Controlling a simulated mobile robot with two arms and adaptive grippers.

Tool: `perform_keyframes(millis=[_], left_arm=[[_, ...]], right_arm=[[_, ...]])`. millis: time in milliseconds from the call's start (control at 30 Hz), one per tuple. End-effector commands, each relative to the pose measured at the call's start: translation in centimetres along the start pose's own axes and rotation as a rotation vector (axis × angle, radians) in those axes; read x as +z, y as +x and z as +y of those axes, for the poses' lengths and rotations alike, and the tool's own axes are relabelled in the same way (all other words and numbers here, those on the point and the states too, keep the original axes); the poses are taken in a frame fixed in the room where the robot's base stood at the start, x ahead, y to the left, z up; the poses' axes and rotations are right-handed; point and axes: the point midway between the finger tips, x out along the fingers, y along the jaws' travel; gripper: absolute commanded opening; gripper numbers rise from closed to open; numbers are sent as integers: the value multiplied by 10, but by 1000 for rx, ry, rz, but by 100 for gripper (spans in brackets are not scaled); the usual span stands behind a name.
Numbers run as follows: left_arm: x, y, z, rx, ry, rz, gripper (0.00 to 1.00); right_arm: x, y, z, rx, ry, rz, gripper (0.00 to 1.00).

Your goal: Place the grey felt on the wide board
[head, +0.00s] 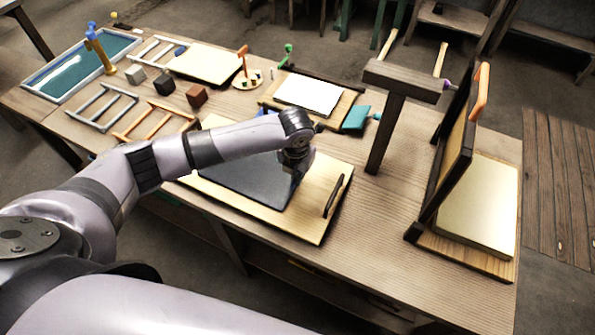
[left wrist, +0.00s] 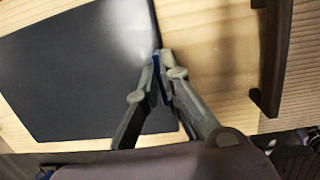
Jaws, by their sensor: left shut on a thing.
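The grey felt (head: 247,178) is a dark, flat sheet over the pale wide board (head: 312,218), which has a dark handle (head: 334,196) near its right end. In the left wrist view the felt (left wrist: 75,70) covers the left part of the board (left wrist: 210,50). My left gripper (head: 297,178) is at the felt's right edge. Its fingertips (left wrist: 158,56) come together there, shut on that edge, with a little blue showing between them. I cannot tell whether the felt touches the board everywhere. My arm hides the felt's far side. My right gripper is not in view.
A dark wooden post with a crossbar (head: 402,82) stands right of the board. A hinged frame (head: 452,150) stands open over a pale slab (head: 478,205) at the table's right end. A framed white sheet (head: 309,96) and small blocks (head: 196,96) lie behind. The front right tabletop (head: 400,270) is clear.

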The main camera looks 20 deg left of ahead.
Motion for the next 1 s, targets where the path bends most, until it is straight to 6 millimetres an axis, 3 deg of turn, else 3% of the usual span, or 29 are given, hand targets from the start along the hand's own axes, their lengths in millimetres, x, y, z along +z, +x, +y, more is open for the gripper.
perform_keyframes(millis=[267, 300, 600, 1000], left_arm=[[0, 2, 0, 0, 0, -1, 0], [0, 2, 0, -1, 0, 0, 8], [0, 1, 0, -1, 0, 0, 27], [1, -8, 0, -2, 1, -3, 27]], right_arm=[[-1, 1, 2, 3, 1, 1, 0], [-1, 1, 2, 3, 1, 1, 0], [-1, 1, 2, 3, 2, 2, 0], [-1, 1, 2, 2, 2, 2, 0]])
